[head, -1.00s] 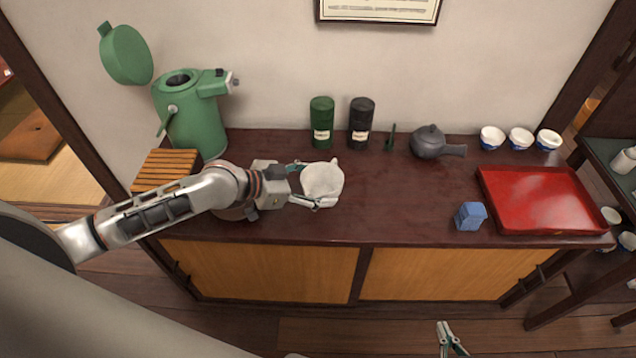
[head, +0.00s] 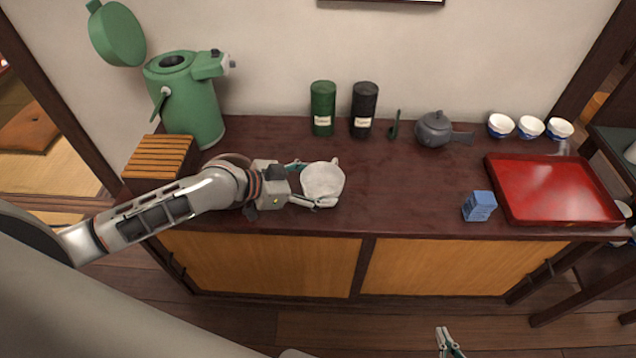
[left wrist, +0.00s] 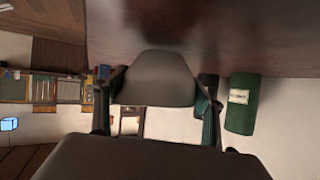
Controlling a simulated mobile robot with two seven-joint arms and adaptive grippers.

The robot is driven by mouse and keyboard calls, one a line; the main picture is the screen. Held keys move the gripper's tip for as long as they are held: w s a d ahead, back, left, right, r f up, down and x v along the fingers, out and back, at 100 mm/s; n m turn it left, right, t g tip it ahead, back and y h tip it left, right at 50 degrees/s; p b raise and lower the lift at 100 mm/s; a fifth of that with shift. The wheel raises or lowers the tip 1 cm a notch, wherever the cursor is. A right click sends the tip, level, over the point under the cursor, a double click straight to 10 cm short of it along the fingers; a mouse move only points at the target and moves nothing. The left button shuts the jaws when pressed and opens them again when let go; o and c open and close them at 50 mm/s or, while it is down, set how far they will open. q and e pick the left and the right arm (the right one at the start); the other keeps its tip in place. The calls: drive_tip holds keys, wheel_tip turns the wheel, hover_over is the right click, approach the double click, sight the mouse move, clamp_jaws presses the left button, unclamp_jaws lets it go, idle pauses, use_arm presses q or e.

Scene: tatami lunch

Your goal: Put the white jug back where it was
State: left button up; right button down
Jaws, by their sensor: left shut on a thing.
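The white jug (head: 322,181) is held in my left gripper (head: 313,184) at the left-middle of the dark counter (head: 410,190), in front of the green canister. The gripper's two fingers are shut on it, one at the back side and one at the front side. In the left wrist view the jug (left wrist: 160,78) looks grey in shade and sits between the two fingers. It looks upright; I cannot tell whether its base touches the counter. My right gripper (head: 446,342) shows only in part at the bottom edge, away from the counter; its opening is unclear.
A green canister (head: 323,108) and a black canister (head: 363,110) stand behind the jug. The green dispenser (head: 190,105) with open lid and a slatted wooden stand (head: 160,157) are at left. A teapot (head: 434,129), blue box (head: 479,206) and red tray (head: 550,190) are right.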

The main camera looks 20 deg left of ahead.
use_arm(q)
drive_tip(key=shift+f+b, duration=0.35)
drive_tip(key=shift+f, duration=0.25)
drive_tip(key=o, duration=1.3)
drive_tip(key=shift+a, duration=0.1)
drive_tip(key=v, duration=1.2)
drive_tip(key=shift+s, duration=0.1)
